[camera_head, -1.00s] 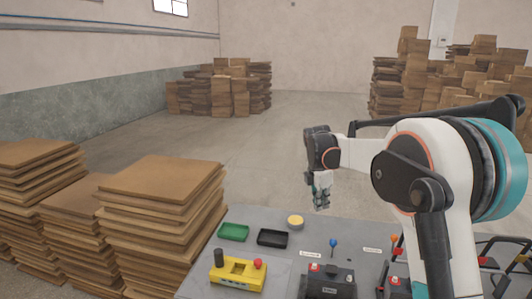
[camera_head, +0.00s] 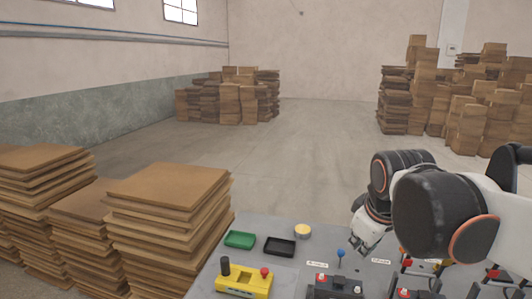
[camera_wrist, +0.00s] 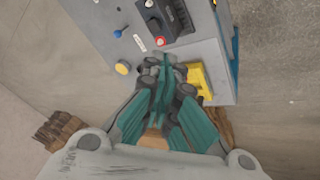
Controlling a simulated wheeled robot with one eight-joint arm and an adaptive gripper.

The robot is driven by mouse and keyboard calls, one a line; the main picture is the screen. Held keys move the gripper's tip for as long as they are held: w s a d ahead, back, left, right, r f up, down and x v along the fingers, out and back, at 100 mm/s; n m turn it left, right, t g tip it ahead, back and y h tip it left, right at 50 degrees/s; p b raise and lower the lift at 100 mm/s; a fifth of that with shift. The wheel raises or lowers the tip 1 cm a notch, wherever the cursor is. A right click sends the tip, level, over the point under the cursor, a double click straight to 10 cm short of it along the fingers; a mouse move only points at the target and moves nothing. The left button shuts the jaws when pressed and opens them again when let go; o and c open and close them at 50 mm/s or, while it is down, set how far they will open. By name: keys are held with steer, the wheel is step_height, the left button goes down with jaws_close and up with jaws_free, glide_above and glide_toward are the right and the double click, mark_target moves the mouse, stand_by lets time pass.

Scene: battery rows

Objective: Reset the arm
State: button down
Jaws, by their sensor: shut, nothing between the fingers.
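My gripper (camera_head: 362,246) is at the right of the head view, above the far edge of the grey table (camera_head: 318,258). Its fingers are together and hold nothing. In the wrist view my gripper (camera_wrist: 165,65) points toward the table, with teal fingers close together. My arm comes in from the right and covers part of the table's right side.
On the table are a yellow box (camera_head: 244,283) with a red button, a green tray (camera_head: 240,240), a black tray (camera_head: 279,246), a yellow round piece (camera_head: 303,231), a blue-knobbed lever (camera_head: 341,253) and a dark device (camera_head: 334,287). Board stacks (camera_head: 165,210) stand left.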

steer(key=s+f+m+t, duration=0.1)
steer(key=s+f+m, duration=0.2)
steer(key=s, duration=0.3)
steer(key=s+f+m+t, duration=0.1)
steer(key=s+f+m, duration=0.2)
steer(key=s, duration=0.4)
steer(key=shift+a+f+m+y, duration=0.15)
steer(key=shift+a+m+y, duration=0.15)
steer(key=shift+m, duration=0.2)
